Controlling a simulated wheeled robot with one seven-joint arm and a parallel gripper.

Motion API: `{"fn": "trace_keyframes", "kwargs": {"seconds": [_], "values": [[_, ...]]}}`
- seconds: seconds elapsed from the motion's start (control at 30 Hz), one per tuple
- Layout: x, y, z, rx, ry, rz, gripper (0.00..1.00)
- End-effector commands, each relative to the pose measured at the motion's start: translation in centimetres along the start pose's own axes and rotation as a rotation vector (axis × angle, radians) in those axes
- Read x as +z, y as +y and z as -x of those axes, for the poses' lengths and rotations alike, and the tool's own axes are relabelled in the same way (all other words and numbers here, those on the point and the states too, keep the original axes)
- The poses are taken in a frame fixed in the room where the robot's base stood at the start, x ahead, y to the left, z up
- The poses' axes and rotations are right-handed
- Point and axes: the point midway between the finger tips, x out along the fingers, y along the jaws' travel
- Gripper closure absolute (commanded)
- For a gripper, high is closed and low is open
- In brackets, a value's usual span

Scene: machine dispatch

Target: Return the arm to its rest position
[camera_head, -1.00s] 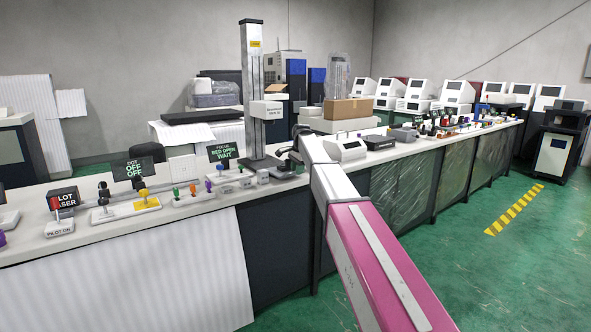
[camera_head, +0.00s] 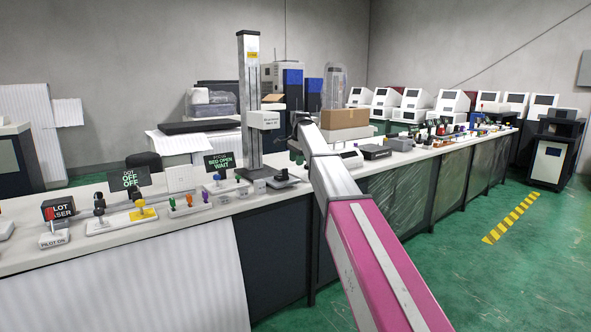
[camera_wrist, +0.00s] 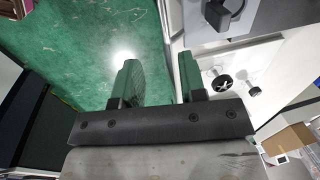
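My arm (camera_head: 375,240), pink and grey, reaches out over the long bench in the head view. Its far end is by the tall column machine (camera_head: 249,100), and the fingers are too small to make out there. In the wrist view my gripper (camera_wrist: 158,82) shows two dark fingers wide apart, with nothing between them. Green floor and the pale bench edge show beyond the fingers. A small black knob (camera_wrist: 222,84) and a grey knob lie on the bench just right of the right finger.
The bench (camera_head: 30,262) carries small signs, including a "BED OPEN WAIT" display (camera_head: 221,161), and several coloured knobs. A cardboard box (camera_head: 345,118) and a row of white machines (camera_head: 450,103) stand farther along.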

Motion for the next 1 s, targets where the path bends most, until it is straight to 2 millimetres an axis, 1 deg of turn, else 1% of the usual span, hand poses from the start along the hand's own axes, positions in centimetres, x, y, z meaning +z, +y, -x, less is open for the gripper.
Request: {"fn": "trace_keyframes", "kwargs": {"seconds": [0.03, 0.1, 0.23, 0.47, 0.57, 0.67, 0.77, 0.8, 0.87, 0.9, 0.97, 1.0], "values": [[0.0, 0.0, 0.5, -0.001, 0.000, 0.000, 0.62], [0.0, 0.0, 0.9, 0.000, 0.000, 0.000, 0.62], [0.0, 0.0, 1.1, 0.001, -0.001, 0.000, 0.62], [0.0, 0.1, 1.1, 0.001, 0.000, 0.000, 0.62], [0.1, 0.8, 0.2, 0.004, 0.000, 0.011, 0.62], [0.4, 3.1, -2.4, 0.013, -0.001, 0.048, 0.62], [0.8, 6.7, -6.3, 0.026, -0.001, 0.111, 0.62], [1.1, 8.4, -8.1, 0.033, -0.002, 0.142, 0.62], [1.4, 10.9, -10.7, 0.041, -0.002, 0.191, 0.62], [1.7, 12.6, -12.2, 0.047, -0.002, 0.222, 0.62], [2.1, 15.2, -14.6, 0.056, -0.004, 0.271, 0.62], [2.4, 16.9, -16.1, 0.062, -0.006, 0.303, 0.62]]}}
